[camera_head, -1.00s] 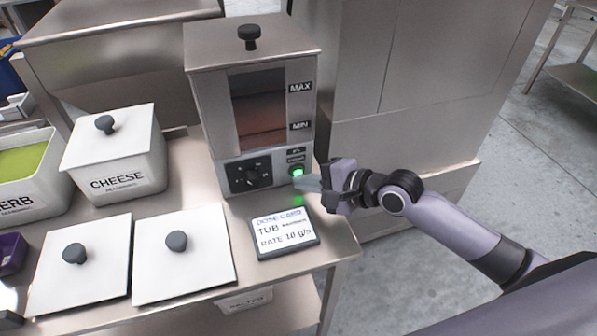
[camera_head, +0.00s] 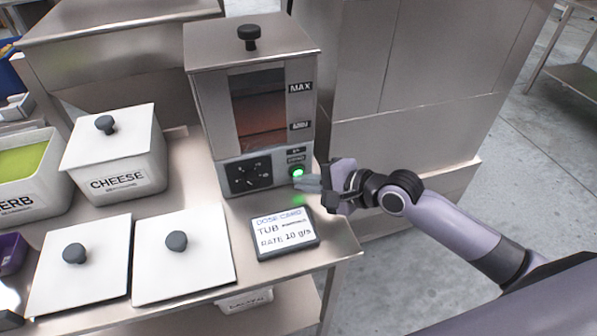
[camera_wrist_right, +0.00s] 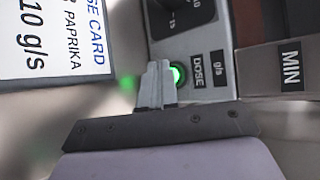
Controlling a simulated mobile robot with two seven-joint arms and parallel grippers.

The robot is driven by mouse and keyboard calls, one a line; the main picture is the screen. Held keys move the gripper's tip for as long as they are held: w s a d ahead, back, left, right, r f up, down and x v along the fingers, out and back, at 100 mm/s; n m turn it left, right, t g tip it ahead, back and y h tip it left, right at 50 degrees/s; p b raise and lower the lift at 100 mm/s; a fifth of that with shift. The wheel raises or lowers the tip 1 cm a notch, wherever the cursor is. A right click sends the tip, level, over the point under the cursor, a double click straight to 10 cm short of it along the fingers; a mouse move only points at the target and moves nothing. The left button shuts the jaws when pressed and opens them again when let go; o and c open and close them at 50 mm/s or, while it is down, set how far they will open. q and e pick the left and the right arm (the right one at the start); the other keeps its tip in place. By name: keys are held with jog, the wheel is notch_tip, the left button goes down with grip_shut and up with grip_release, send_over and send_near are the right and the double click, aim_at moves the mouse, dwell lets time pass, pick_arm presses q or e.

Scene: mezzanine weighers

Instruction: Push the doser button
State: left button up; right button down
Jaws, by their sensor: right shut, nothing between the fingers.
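The doser (camera_head: 262,110) is a steel box with a window and a black knob on its lid, standing on the steel table. Its doser button (camera_head: 297,172) glows green at the lower right of the front panel, beside a black dial (camera_head: 250,175). My right gripper (camera_head: 301,183) is shut and empty, its fingertips right by the button. In the right wrist view the shut fingers (camera_wrist_right: 157,80) partly cover the green button (camera_wrist_right: 177,75), which shows at their right edge near the word DOSE. I cannot tell whether they touch. My left gripper is not in view.
A dose card (camera_head: 285,232) reading 10 g/s lies in front of the doser. A white CHEESE tub (camera_head: 120,170), a HERB tub (camera_head: 30,190) and two white lids with black knobs (camera_head: 185,265) fill the left. Bare floor (camera_head: 530,140) lies to the right.

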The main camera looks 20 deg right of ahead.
dwell(0.5)
jog(key=shift+w, duration=0.45)
jog(key=shift+s+r+p, duration=0.15)
jog(key=shift+s+p, duration=0.2)
jog(key=shift+p, duration=0.45)
jog(key=shift+s, duration=0.1)
